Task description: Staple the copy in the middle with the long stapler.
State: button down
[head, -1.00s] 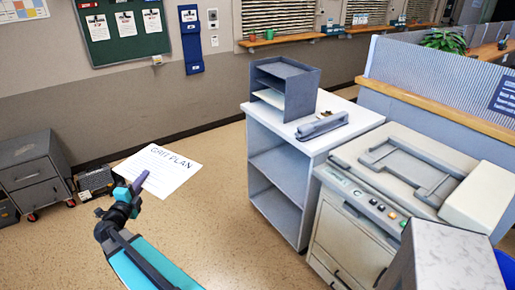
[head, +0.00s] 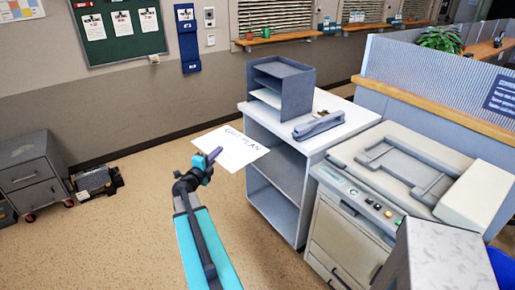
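The copy (head: 236,151) is a white sheet headed "GRIT PLAN" in the head view. My gripper (head: 214,156) holds it by its near left edge, in the air left of the white cabinet. The purple-grey fingers appear shut on the paper. The long stapler (head: 319,126) is grey and lies on the white cabinet top (head: 345,108), near its front edge and right of the letter tray. The sheet's right corner comes close to the cabinet's left side in the picture.
A grey letter tray (head: 282,83) stands on the cabinet's left part. A copier (head: 400,180) adjoins the cabinet on the right, with a partition (head: 440,85) behind. A drawer unit (head: 30,175) stands far left. Open floor lies around my arm.

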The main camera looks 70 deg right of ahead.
aim_at(258, 146)
jog(key=s+d+g, duration=0.1)
jog(key=s+d, duration=0.2)
jog(key=s, duration=0.1)
jog(key=s+d+m+g, duration=0.1)
jog(key=s+d, duration=0.3)
jog(key=s, duration=0.1)
jog(key=s+d, duration=0.3)
jog(key=s, duration=0.2)
jog(key=shift+s+d+f+m+g+p, duration=0.2)
jog(key=shift+f+m+g+p, duration=0.1)
jog(key=shift+g, duration=0.1)
jog(key=shift+d+f, duration=0.1)
jog(key=shift+d, duration=0.05)
jog(key=shift+s+d+f+b, duration=0.4)
jog(key=shift+s+d+b, duration=0.25)
jog(key=shift+s+d, duration=1.4)
jog(key=shift+s+d+f+b, duration=0.55)
jog(key=shift+s+d, duration=0.55)
jog(key=shift+d, duration=1.75)
jog(key=shift+s+d+f+b, duration=0.3)
jog(key=shift+s+d+b, duration=0.45)
jog(key=shift+s+d, duration=1.3)
jog(key=shift+w+d, duration=0.4)
jog(key=shift+d, duration=0.05)
jog(key=c, duration=1.9)
grip_release()
jog(key=shift+o, duration=0.7)
